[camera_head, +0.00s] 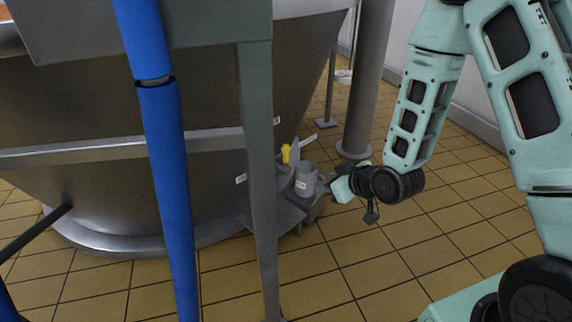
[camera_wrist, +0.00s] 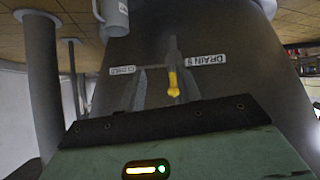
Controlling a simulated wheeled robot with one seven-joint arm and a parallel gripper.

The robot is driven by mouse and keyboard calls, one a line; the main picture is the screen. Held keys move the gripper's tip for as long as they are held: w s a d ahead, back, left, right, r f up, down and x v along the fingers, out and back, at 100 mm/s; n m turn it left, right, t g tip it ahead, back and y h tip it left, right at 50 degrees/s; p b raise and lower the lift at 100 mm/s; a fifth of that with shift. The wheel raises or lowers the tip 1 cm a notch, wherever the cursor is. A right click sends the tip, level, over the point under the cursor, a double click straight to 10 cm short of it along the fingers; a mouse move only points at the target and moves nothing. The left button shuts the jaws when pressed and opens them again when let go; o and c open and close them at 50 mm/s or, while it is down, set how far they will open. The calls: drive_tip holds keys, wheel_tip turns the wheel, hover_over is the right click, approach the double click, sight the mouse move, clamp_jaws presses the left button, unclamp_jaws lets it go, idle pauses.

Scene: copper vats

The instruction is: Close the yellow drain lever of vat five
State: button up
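The yellow drain lever (camera_head: 286,153) sits low on the side of the large metal vat (camera_head: 210,150), just behind a grey cup-shaped part. In the wrist view the lever (camera_wrist: 173,84) is near the middle, pointing toward the camera, beside a white label (camera_wrist: 207,62) that seems to read DRAIN 5. A second small label (camera_wrist: 122,71) lies to its left, too blurred to read surely. My gripper (camera_head: 340,188) is right of the lever and close to the grey part, apart from the lever.
The grey cup-shaped part (camera_head: 306,176) stands on a low bracket between lever and gripper. A grey vat leg (camera_head: 258,180) and a blue pipe (camera_head: 168,170) stand in front of the vat. A grey column (camera_head: 366,80) rises behind. Tiled floor (camera_head: 370,275) is clear at the front.

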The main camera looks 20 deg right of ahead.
sight(286, 167)
drive_tip(key=shift+w+a+f+m+t+y+b, duration=0.3)
drive_tip(key=shift+w+a+t+b, duration=0.8)
drive_tip(key=shift+w, duration=1.3)
drive_tip(key=shift+w+a+f+m+t+y+b, duration=0.25)
drive_tip(key=shift+w+a+t+b, duration=0.8)
drive_tip(key=shift+w, duration=1.3)
drive_tip(key=shift+w+a+f+m+t+y+b, duration=0.25)
drive_tip(key=shift+w+a+t+b, duration=0.45)
drive_tip(key=shift+w+a+t, duration=1.2)
drive_tip(key=shift+w+d+r+g, duration=0.1)
drive_tip(key=shift+w+d+g, duration=0.4)
drive_tip(key=shift+g, duration=0.15)
clamp_jaws()
